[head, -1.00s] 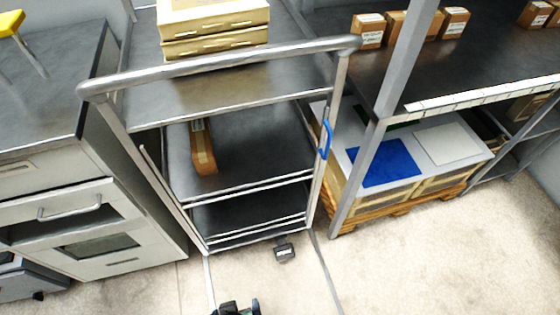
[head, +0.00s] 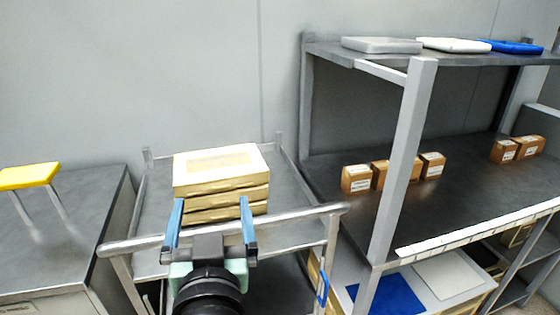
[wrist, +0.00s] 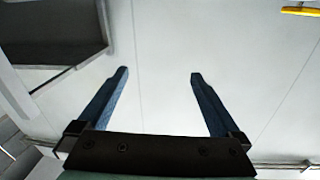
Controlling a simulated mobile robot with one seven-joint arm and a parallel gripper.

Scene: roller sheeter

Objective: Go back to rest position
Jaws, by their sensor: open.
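My gripper (head: 211,222) is in the lower middle of the head view, with two blue fingers spread apart and nothing between them. In the head view it overlaps the front handle bar of the metal cart (head: 290,218) and the lower edge of a stack of cream boxes (head: 222,172) on the cart's top shelf. I cannot tell whether it touches them. In the wrist view my gripper (wrist: 158,75) is open and empty, with a plain pale wall behind the fingers.
A metal shelf unit (head: 408,150) stands on the right, with small brown boxes (head: 356,179) on its middle level and flat trays (head: 382,45) on top. A grey cabinet (head: 90,215) with a yellow-topped object (head: 30,176) is at left. The wall (head: 150,70) is bare.

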